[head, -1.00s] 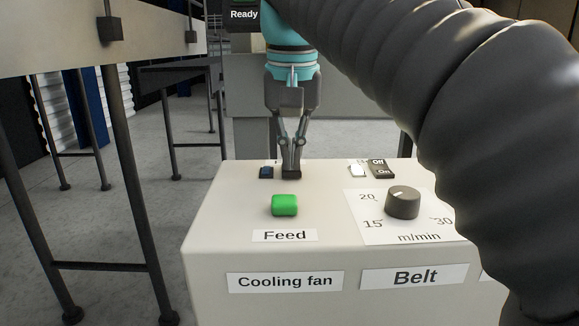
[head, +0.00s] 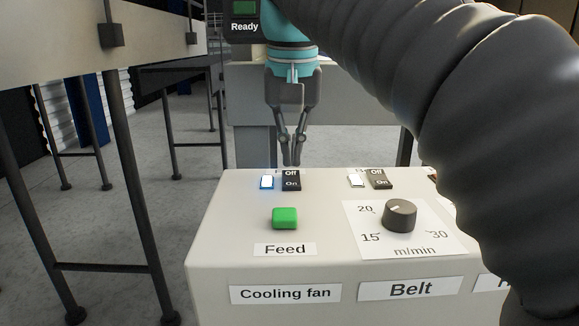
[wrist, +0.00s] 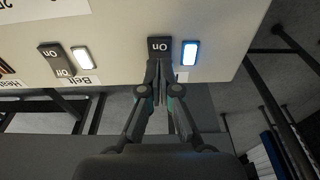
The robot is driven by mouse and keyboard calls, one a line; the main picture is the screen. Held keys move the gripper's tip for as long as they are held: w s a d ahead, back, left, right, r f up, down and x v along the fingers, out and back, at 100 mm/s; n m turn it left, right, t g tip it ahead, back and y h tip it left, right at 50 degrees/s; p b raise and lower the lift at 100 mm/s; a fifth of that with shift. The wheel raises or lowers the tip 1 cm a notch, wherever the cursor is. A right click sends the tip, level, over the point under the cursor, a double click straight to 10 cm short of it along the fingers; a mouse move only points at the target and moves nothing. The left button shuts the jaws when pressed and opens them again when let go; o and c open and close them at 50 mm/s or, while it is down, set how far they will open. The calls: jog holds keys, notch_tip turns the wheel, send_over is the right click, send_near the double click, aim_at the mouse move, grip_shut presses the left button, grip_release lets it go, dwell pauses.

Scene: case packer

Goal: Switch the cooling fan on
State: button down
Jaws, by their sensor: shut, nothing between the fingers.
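The cooling fan's rocker switch (head: 291,181), black with Off and On marks, sits at the back left of the console, in line with the Cooling fan label (head: 285,294). The small lamp (head: 266,182) to its left glows white-blue. In the wrist view the switch (wrist: 159,48) shows its On end, and the lit lamp (wrist: 190,53) is beside it. My gripper (head: 291,163) is shut and empty, just above and behind the switch in the head view. In the wrist view its fingertips (wrist: 160,66) cover the switch's other end.
A green Feed button (head: 285,218) is in front of the switch. To the right are the belt switch (head: 379,179), its pale lamp (head: 356,180) and a speed knob (head: 400,215). A dark-legged frame (head: 130,180) stands at the left.

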aim_at(291, 183)
jog(key=shift+r, duration=2)
